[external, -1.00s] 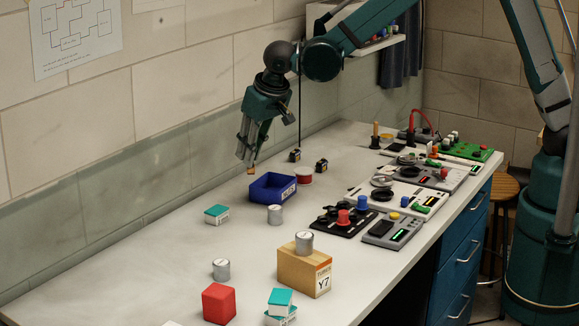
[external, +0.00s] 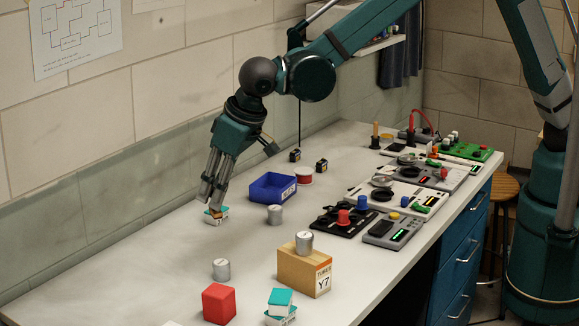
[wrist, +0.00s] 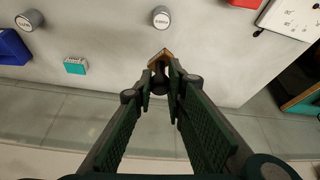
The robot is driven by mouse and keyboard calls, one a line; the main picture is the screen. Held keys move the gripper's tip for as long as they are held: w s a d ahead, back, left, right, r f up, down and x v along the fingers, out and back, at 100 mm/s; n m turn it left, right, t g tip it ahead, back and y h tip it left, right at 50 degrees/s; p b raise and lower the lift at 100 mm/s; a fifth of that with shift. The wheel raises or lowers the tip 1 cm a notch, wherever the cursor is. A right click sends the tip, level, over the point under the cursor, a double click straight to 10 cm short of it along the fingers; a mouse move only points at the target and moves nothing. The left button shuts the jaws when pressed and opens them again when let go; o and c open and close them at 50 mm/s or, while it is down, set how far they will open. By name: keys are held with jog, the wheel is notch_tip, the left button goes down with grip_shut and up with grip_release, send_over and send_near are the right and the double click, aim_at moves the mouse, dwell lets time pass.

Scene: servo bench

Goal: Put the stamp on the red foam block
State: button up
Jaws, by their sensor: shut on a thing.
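My gripper (external: 211,203) is shut on the stamp (external: 215,214), a small piece with a wood-coloured end and a dark part between the fingertips. In the wrist view the stamp (wrist: 161,56) sticks out past the fingertips (wrist: 160,75). It is held above the bench, and in the external view it overlaps a teal-and-white box. The red foam block (external: 219,304) stands on the bench at the front, lower in the picture than my gripper and apart from it. A bit of its red (wrist: 244,3) shows at the top edge of the wrist view. Its top looks bare.
The teal-and-white box (wrist: 76,65) lies left of the stamp in the wrist view. A grey cylinder (external: 221,269) stands just behind the red block. More teal boxes (external: 281,302) and a wooden block (external: 300,272) stand right of it. A blue bin (external: 262,190) is farther back.

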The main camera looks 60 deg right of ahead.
jog(key=r+n, duration=0.1)
jog(key=n, duration=0.1)
send_over(218, 289)
jog(key=shift+s+a+g+y+p, duration=0.1)
jog(key=shift+g+y+p, duration=0.2)
jog(key=shift+y+p, duration=0.1)
jog(key=shift+f, duration=3.1)
jog(key=shift+f, duration=1.85)
jog(key=shift+f, duration=0.2)
jog(key=o, duration=0.9)
jog(key=shift+r, duration=0.25)
